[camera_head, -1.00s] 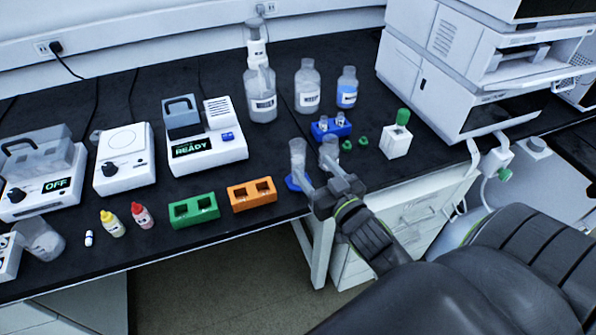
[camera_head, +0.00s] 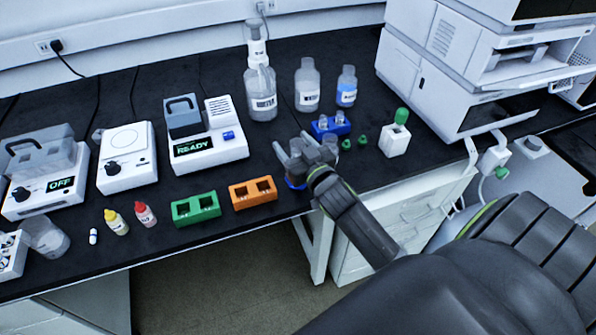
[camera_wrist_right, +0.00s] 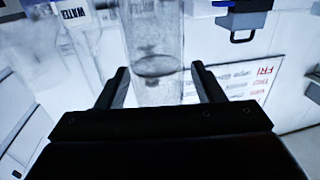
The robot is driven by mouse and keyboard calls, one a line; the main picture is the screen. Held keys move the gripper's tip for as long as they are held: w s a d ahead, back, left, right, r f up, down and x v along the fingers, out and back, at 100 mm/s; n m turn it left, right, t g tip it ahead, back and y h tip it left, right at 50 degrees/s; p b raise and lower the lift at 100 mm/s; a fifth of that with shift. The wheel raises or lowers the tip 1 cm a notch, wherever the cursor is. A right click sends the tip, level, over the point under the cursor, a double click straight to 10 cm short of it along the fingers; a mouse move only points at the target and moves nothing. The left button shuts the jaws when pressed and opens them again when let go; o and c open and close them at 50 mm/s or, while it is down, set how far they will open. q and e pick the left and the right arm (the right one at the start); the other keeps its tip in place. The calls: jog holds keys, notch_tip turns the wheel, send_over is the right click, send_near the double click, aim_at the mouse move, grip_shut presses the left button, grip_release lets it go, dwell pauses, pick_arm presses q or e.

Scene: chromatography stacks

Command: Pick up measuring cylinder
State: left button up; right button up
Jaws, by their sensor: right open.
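The measuring cylinder is clear, with a blue base (camera_head: 294,184) showing at the bench's front edge in the head view. My right gripper (camera_head: 292,150) hides most of its upper part there. In the right wrist view the clear cylinder (camera_wrist_right: 155,40) stands between the two dark fingers of my right gripper (camera_wrist_right: 161,72). The fingers are apart, with visible gaps on both sides of the glass. A second clear vessel (camera_head: 329,146) is partly hidden just right of the gripper. My left gripper is not in view.
A blue rack (camera_head: 331,126) with small vials is behind the gripper. Orange (camera_head: 252,194) and green (camera_head: 195,209) racks are left. Large bottles (camera_head: 260,90) stand behind. Dark bench shows between them.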

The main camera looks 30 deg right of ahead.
grip_shut()
dwell(0.3)
jog(key=shift+r, duration=0.15)
jog(key=shift+r+p, duration=0.65)
jog(key=shift+r, duration=3.85)
jog(key=w+d+f+m+b, duration=0.1)
jog(key=d+f+m+b, duration=0.3)
jog(key=d+f, duration=0.1)
jog(key=shift+w+d+f+m+t+b, duration=0.15)
jog(key=shift+w+f+m+t+b, duration=0.2)
jog(key=shift+f, duration=0.55)
